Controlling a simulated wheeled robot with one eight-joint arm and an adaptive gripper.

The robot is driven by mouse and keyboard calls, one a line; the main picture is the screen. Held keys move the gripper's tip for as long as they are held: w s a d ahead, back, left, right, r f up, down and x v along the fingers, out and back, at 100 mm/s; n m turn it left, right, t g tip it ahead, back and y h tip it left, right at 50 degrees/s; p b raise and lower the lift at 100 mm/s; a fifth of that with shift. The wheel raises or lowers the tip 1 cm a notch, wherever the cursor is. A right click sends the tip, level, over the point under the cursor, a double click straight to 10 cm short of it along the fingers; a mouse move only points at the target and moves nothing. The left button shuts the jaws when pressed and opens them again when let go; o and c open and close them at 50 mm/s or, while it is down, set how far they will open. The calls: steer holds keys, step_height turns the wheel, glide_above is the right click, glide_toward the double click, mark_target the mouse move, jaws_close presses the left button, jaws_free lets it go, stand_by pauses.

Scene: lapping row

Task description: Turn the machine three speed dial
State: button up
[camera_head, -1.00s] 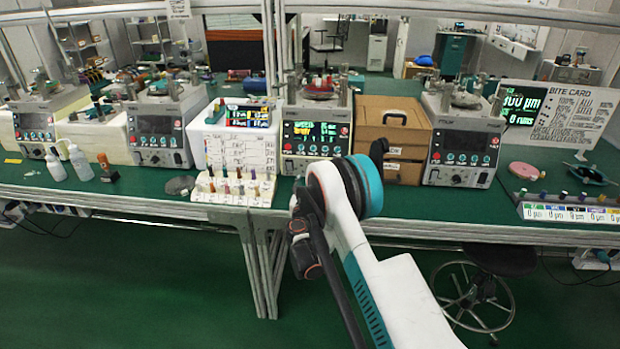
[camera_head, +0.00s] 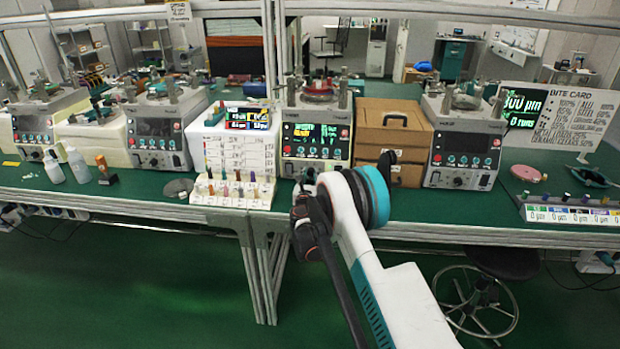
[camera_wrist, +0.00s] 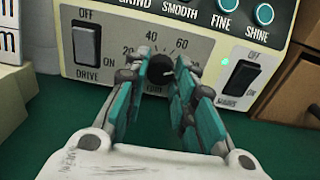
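The third machine from the left (camera_head: 317,132), with a lit screen, stands on the green bench. In the wrist view its cream panel (camera_wrist: 208,58) fills the background. The dark speed dial (camera_wrist: 158,84), marked rpm with a number scale around it, sits low on this panel. My gripper (camera_wrist: 161,66) has its two teal fingers apart, one on each side of the dial. Whether the pads touch the dial cannot be told. The fingers partly cover the dial and its scale. In the head view my arm hides the dial.
A DRIVE switch (camera_wrist: 86,46) is left of the dial and another switch (camera_wrist: 240,82) is right, beside a green light.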

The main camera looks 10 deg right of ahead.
jaws_close()
steer(key=shift+m, duration=1.2)
steer(key=o, duration=1)
jaws_free()
steer(key=shift+o, duration=0.2)
steer(key=v, duration=1.2)
steer(key=shift+r, duration=0.15)
